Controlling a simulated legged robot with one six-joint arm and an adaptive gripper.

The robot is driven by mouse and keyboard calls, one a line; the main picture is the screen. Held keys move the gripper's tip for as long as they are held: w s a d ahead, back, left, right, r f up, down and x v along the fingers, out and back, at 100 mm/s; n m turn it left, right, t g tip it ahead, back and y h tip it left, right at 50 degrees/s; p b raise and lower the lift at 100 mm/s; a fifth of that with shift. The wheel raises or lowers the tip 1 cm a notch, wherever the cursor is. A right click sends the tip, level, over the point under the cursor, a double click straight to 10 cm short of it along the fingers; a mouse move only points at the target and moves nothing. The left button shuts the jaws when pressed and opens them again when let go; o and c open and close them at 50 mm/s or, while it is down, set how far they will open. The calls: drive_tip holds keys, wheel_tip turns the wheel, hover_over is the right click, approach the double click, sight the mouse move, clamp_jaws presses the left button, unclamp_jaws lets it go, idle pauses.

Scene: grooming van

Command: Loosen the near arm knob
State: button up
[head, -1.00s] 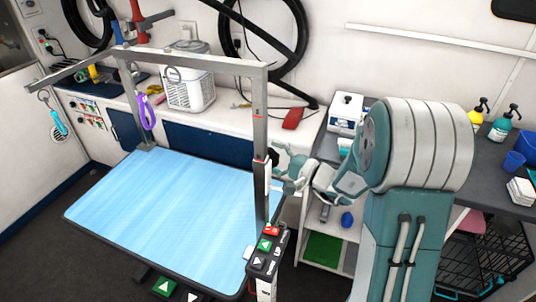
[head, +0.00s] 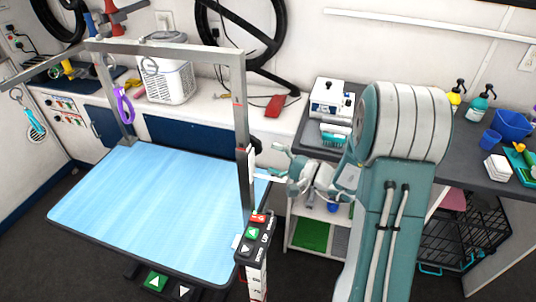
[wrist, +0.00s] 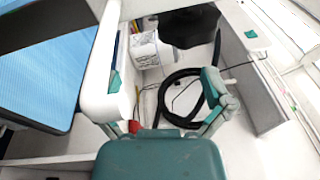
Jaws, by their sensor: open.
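The grooming arm is a grey metal frame over the blue table (head: 150,215). Its near post (head: 243,130) stands at the table's right front corner. The near arm knob (head: 256,146) is small and black, on the right side of this post, above a white bracket. My gripper (head: 281,165) is open and empty, just right of the post and slightly below the knob, apart from it. In the wrist view my gripper (wrist: 165,82) shows teal finger parts on both sides with nothing held. I cannot make out the knob in the wrist view.
A control box (head: 254,240) with arrow buttons sits below the near post. A purple loop (head: 124,105) hangs at the far post. The right counter (head: 455,150) carries bottles, a blue bin and a white device (head: 332,98). A black wire crate (head: 462,230) stands below.

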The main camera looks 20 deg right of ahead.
drive_tip(key=s+d+f, duration=0.2)
drive_tip(key=d, duration=0.1)
drive_tip(key=shift+s+f, duration=0.1)
drive_tip(key=shift+f, duration=0.2)
idle(0.3)
